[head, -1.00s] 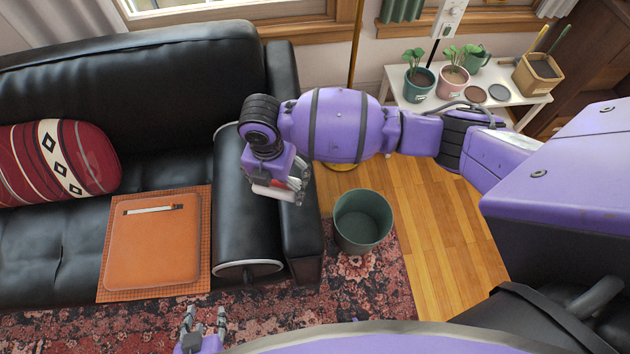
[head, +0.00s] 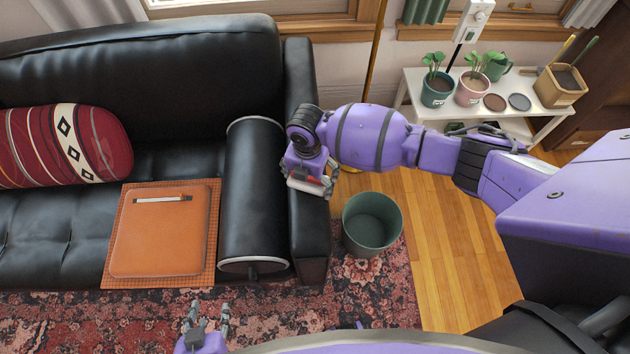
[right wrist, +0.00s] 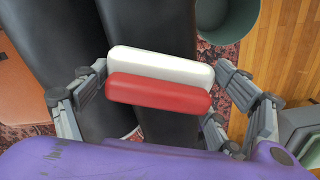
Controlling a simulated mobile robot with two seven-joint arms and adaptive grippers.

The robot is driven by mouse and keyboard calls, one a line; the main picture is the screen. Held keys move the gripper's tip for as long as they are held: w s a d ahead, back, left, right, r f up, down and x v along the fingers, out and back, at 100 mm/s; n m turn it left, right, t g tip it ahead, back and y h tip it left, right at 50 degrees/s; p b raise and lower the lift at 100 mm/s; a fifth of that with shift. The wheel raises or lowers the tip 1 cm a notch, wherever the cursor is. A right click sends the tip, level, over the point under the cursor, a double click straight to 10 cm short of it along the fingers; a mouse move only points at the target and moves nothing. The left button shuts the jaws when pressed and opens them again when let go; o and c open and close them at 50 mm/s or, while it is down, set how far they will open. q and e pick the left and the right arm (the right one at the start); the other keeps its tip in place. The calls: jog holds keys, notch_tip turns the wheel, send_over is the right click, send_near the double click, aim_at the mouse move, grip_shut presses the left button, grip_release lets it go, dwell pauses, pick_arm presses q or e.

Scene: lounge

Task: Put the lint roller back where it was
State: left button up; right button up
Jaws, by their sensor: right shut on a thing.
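The lint roller, with a white roll and a red part, is in my right gripper (head: 318,188). Its white side (head: 305,186) shows in the head view, over the sofa's right armrest. In the right wrist view the white roll (right wrist: 160,66) and red part (right wrist: 158,94) lie side by side between the fingers. The gripper is shut on it; black upholstery shows beneath, and I cannot tell the height of the gap. My left gripper (head: 209,314) is low in the head view, fingers apart and empty, above the rug.
A black sofa (head: 170,65) holds a patterned cushion (head: 105,145), a black bolster (head: 252,190) and an orange case (head: 155,240) on a mat. A green bin (head: 371,225) stands right of the armrest (head: 312,235). A white plant table (head: 425,108) is at back right.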

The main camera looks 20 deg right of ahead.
jog(key=shift+f, duration=0.1)
jog(key=o, duration=0.9)
